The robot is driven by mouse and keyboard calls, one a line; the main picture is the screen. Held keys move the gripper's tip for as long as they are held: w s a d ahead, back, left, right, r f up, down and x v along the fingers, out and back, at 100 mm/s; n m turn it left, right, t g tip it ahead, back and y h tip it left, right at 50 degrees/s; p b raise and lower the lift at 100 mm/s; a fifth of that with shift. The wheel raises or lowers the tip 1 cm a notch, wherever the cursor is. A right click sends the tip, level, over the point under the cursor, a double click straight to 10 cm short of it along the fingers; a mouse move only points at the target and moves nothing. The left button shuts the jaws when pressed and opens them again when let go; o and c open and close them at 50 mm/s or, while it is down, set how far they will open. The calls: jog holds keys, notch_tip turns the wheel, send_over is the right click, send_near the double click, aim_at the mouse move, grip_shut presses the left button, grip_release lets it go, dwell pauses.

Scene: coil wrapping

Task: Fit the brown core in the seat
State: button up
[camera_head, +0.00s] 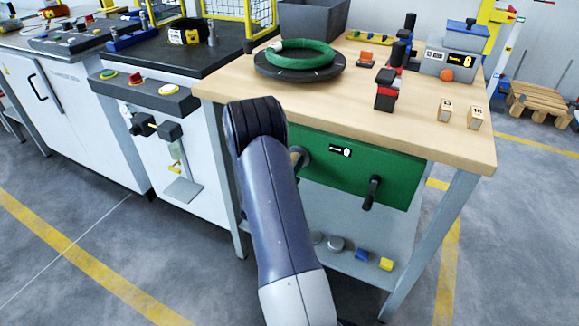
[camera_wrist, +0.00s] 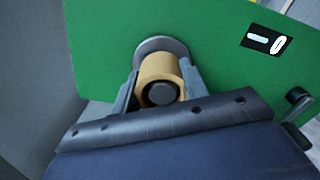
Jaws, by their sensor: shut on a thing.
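The brown core (camera_wrist: 161,68) is a short tan ring between the two fingers of my gripper (camera_wrist: 158,92) in the wrist view. A dark grey round end (camera_wrist: 161,94) shows inside its opening. Behind it is a round grey flange, the seat (camera_wrist: 160,44), on the green panel (camera_wrist: 92,60). The core is in line with the flange and looks close against it; I cannot tell how deep it sits. In the head view the flange (camera_head: 303,157) shows partly beside my arm, which hides the gripper.
The green panel (camera_head: 335,172) hangs under the wooden bench top (camera_head: 425,125); a black crank handle (camera_head: 371,193) sticks out to the right. A green coil (camera_head: 300,54) lies on a black turntable above. A white cabinet (camera_head: 165,150) stands left, and a lower shelf (camera_head: 345,240) holds small blocks.

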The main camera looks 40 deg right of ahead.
jog(key=shift+w+d, duration=0.15)
jog(key=shift+d, duration=0.35)
jog(key=o, duration=1)
jog(key=shift+o, duration=0.2)
jog(key=shift+a, duration=0.1)
jog(key=p+v, duration=0.1)
jog(key=v, duration=0.9)
jog(key=shift+a, duration=0.2)
jog(key=b+x, duration=0.1)
jog(key=x, duration=0.9)
jog(key=shift+d, duration=0.4)
jog(key=shift+a, duration=0.4)
